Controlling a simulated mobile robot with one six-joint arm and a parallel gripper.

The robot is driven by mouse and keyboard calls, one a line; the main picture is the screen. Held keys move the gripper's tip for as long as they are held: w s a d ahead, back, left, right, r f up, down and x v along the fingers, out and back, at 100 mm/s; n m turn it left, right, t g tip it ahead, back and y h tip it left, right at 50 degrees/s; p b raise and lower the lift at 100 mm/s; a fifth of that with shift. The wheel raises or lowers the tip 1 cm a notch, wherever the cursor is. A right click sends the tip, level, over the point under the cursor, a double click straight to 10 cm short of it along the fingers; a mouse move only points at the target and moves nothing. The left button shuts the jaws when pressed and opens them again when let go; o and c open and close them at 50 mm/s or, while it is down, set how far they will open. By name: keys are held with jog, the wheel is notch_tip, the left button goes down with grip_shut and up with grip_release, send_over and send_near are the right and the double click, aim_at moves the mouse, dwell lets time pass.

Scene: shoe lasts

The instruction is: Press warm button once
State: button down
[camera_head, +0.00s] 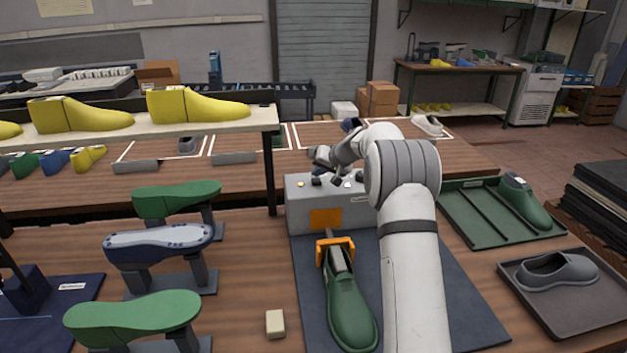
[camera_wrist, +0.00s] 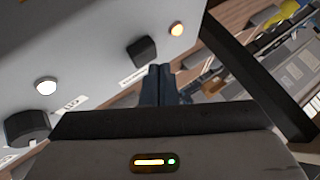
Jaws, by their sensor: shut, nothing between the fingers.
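A grey control box (camera_head: 305,208) stands on the bench with buttons and knobs on its top. An amber-lit button (camera_wrist: 177,29) is near one end; it also shows in the head view (camera_head: 301,184). A black square knob (camera_wrist: 142,50) lies next to it. A white button (camera_wrist: 45,87) and a larger black knob (camera_wrist: 27,127) are further along. The small labels are too blurred to read. My gripper (camera_wrist: 158,72) is shut and empty. Its fingertips are by the square knob, apart from the amber button. In the head view my gripper (camera_head: 335,179) is over the box top.
A green shoe last (camera_head: 350,312) lies on the dark mat in front of the box, below an orange clamp (camera_head: 335,248). A shelf post (camera_head: 269,170) stands just left of the box. A green tray (camera_head: 470,222) is at the right.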

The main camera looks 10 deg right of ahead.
aim_at(319, 181)
jog(key=shift+r, duration=0.25)
jog(key=shift+r+p, duration=1.25)
jog(key=shift+r, duration=1.25)
jog(key=s+a+r+n+g+h, duration=0.15)
jog(key=s+r, duration=0.35)
jog(key=s, duration=0.9)
jog(key=s+a+r+g+h, duration=0.15)
jog(key=s+r, duration=0.25)
jog(key=s, duration=1)
jog(key=s+f+h, duration=0.1)
jog(key=s+f, duration=0.2)
jog(key=s, duration=0.9)
jog(key=s+d+f+g+h, duration=0.1)
jog(key=s+f, duration=0.2)
jog(key=s, duration=1)
jog(key=shift+s+d, duration=0.15)
jog(key=shift+d, duration=0.15)
